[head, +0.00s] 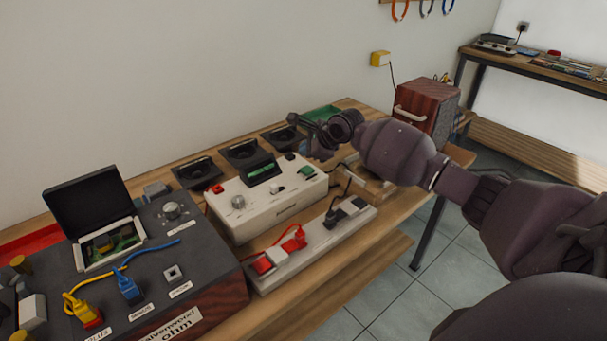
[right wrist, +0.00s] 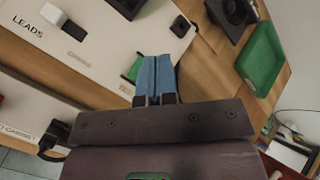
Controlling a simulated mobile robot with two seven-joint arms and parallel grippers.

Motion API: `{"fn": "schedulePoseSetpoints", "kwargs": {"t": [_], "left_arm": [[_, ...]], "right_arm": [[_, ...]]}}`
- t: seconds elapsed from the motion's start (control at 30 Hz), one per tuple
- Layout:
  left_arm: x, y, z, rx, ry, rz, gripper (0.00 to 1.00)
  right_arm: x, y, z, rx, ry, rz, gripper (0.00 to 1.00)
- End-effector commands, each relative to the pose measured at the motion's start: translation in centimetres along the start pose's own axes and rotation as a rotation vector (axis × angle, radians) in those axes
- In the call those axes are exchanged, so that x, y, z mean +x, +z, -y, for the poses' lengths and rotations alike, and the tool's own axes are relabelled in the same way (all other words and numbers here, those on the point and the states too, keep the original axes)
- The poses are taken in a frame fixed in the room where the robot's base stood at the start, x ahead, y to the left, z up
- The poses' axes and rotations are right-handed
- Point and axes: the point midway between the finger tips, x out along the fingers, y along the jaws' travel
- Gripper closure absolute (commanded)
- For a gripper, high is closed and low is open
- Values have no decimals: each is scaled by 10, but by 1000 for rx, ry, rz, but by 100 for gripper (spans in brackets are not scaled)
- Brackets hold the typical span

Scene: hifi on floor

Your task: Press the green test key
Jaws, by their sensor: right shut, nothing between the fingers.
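The white tester box (head: 270,205) stands on the bench with a green key (head: 306,171) on its top near the right end. The green key also shows in the right wrist view (right wrist: 134,69), partly hidden behind my fingers. My right gripper (right wrist: 160,62) has blue fingertips pressed together, with nothing between them. In that view the fingertips overlap the key's right side; I cannot tell whether they touch it. In the head view, my right wrist hangs over the back right of the box and the fingertips are not clear. My left gripper is not in view.
A power strip (head: 318,238) with red and black plugs lies in front of the box. Black speaker-like units (head: 198,173) line the back. A green tray (head: 322,113) and wooden cabinet (head: 427,108) stand to the right. A dark case (head: 200,245) stands at left.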

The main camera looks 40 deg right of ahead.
Motion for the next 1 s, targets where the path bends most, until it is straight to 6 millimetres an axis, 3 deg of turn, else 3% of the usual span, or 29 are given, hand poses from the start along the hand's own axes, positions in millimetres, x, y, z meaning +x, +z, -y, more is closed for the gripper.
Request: {"fn": "schedulePoseSetpoints", "kwargs": {"t": [0.03,0.23,1.0], "left_arm": [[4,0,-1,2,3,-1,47],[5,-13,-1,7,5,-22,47],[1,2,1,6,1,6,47]], "right_arm": [[9,-6,-8,3,8,-3,100],[17,-11,-12,1,0,2,100],[20,-14,-14,0,-1,1,100]]}}
